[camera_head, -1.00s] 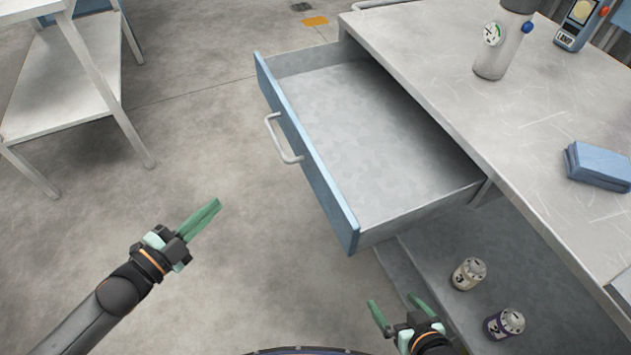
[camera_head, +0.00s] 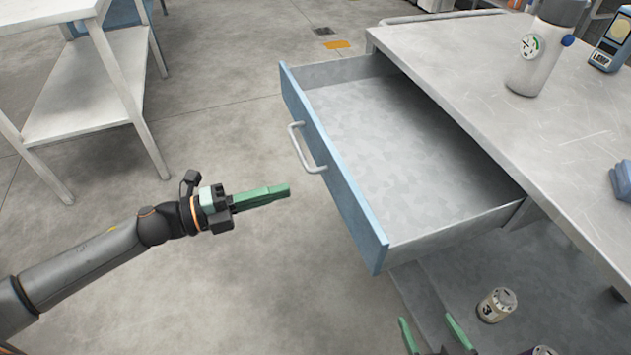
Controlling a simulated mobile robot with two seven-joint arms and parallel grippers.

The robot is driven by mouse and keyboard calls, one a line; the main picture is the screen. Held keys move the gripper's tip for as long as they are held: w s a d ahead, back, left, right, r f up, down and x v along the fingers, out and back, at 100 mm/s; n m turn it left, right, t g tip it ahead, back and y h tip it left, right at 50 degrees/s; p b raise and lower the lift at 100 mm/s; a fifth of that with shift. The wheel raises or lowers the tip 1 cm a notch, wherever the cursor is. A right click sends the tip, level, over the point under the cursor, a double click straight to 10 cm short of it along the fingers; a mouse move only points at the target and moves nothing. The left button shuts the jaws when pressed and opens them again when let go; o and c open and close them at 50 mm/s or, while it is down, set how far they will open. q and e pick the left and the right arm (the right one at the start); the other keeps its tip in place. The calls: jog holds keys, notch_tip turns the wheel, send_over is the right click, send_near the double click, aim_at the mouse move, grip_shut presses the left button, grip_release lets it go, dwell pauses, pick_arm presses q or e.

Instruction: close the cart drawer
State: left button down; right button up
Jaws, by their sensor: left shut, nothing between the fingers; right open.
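The cart drawer (camera_head: 335,165) stands pulled out of the cart (camera_head: 570,130), with a blue front and an empty grey inside. Its grey bar handle (camera_head: 304,150) is on the front face. My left gripper (camera_head: 288,190) is shut and empty, left of the drawer front and a little below the handle in the picture, apart from both. My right gripper (camera_head: 428,325) is open and empty at the bottom edge, below the drawer's near corner; most of its arm is out of view.
On the cart top stand a grey-white bottle (camera_head: 530,55), a blue device (camera_head: 612,42) and a blue block (camera_head: 624,180). A can marked 3 (camera_head: 496,305) is on the lower shelf (camera_head: 450,275). A white table (camera_head: 85,90) stands at left. The floor between is clear.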

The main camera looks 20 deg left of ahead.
aim_at(332, 178)
pick_arm(q)
jog(key=x, duration=0.7)
jog(key=shift+w+d, duration=0.2)
jog(key=shift+d, duration=0.15)
pick_arm(e)
jog(key=shift+s+d+f, duration=0.1)
jog(key=shift+s+f, duration=0.15)
jog(key=shift+f, duration=0.15)
pick_arm(q)
jog(key=shift+w+d, duration=0.1)
